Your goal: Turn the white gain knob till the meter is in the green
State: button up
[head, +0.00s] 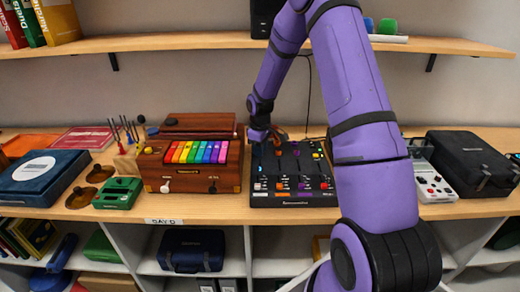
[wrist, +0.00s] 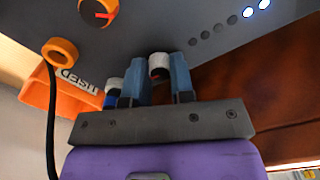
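A black panel with sliders and coloured knobs (head: 292,201) lies on the shelf top in the head view. My gripper (head: 259,137) is at its far left corner, and its fingertips are hard to make out there. In the wrist view my gripper's two blue-grey fingers (wrist: 160,82) are close together, with a white knob (wrist: 159,62) between them. They appear to touch its sides. A row of round lamps (wrist: 219,29) runs beyond the knob. Two at its upper right end glow bluish white, and the others seen are dark. No green lamp shows.
Another pale knob (wrist: 113,84) sits just left of the fingers. An orange tag (wrist: 72,88) and black cable (wrist: 50,125) hang at the panel's edge. A wooden box with rainbow keys (head: 192,178) stands close left. A white-grey device (head: 432,184) lies right.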

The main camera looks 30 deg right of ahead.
grip_shut()
jog(key=m, duration=0.4)
jog(key=shift+m, duration=0.3)
jog(key=m, duration=0.4)
dwell(0.4)
jog(key=o, duration=0.6)
grip_release()
